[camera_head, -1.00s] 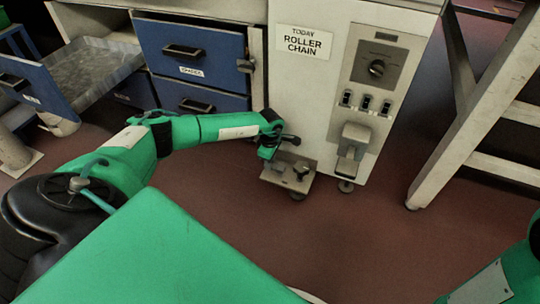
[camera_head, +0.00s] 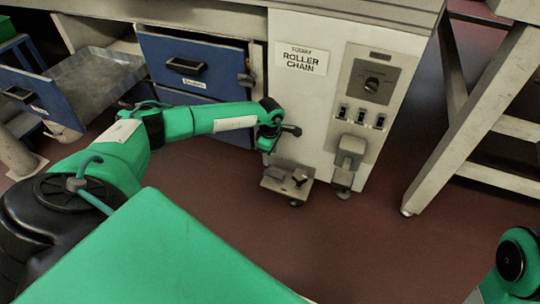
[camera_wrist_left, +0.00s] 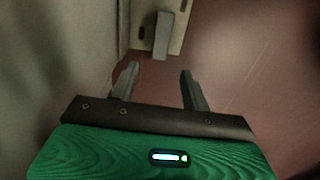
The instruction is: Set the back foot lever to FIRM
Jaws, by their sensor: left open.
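A grey foot plate (camera_head: 272,187) with a small upright dark knob or lever (camera_head: 299,177) stands low at the machine's front left corner. I cannot read any FIRM mark. My left gripper (camera_head: 292,131) is above this plate, apart from it, beside the machine front. In the left wrist view my left gripper (camera_wrist_left: 158,82) is open, with nothing between its fingers. Beyond the fingertips is a pale plate (camera_wrist_left: 146,12) with a grey bar (camera_wrist_left: 162,36) on it. My right gripper is out of view.
Blue drawers (camera_head: 190,68) stand left, one pulled out. A pale trestle (camera_head: 470,120) stands right. The red floor in front is clear.

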